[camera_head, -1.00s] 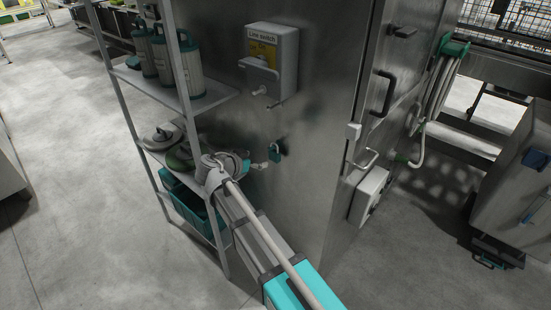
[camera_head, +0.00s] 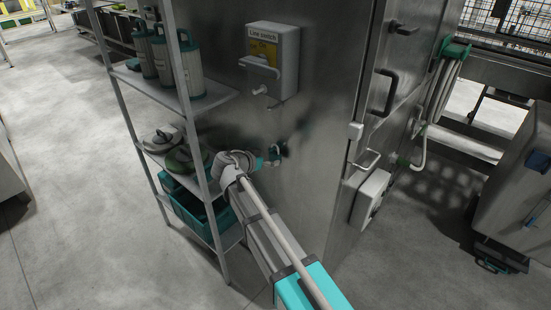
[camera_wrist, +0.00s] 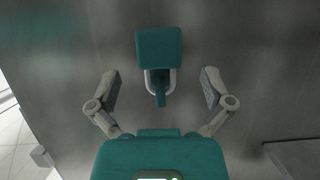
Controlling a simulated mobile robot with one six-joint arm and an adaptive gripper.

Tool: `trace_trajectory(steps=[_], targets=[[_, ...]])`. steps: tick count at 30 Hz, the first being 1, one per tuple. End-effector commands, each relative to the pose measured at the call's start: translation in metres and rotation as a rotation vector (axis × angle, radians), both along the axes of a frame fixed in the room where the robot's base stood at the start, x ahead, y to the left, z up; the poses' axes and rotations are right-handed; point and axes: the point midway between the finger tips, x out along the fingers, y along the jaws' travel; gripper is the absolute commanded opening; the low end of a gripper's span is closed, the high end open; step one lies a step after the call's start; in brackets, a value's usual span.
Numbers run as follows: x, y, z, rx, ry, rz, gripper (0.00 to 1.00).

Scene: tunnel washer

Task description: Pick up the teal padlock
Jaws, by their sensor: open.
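The teal padlock (camera_wrist: 158,47) shows in the wrist view, upper middle, in front of the metal panel. Its pale shackle (camera_wrist: 176,80) and a teal piece inside the shackle show just below its body. In the head view the padlock (camera_head: 275,152) is at the panel's side, close to the end of my arm. My gripper (camera_wrist: 159,88) is open, with one finger on each side of the shackle and a gap on both sides. In the head view my gripper (camera_head: 260,162) is small and its fingers are hard to make out.
The line switch box (camera_head: 272,62) is on the panel above the padlock. A metal shelf (camera_head: 205,103) with canisters and a teal crate (camera_head: 190,212) stands close left of my arm. A white box (camera_head: 371,196) and door handles are to the right. Open floor lies farther left.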

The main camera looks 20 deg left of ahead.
Motion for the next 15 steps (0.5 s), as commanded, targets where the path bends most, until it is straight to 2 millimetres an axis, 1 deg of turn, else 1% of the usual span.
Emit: trace_trajectory(steps=[1, 6, 9, 15], targets=[[0.007, -0.003, -0.005, 0.000, 0.000, -0.003, 1.00], [0.022, -0.009, -0.011, 0.001, 0.000, -0.001, 1.00], [0.026, -0.012, -0.012, -0.001, 0.000, -0.002, 1.00], [0.027, -0.012, -0.012, -0.001, 0.000, -0.002, 1.00]])
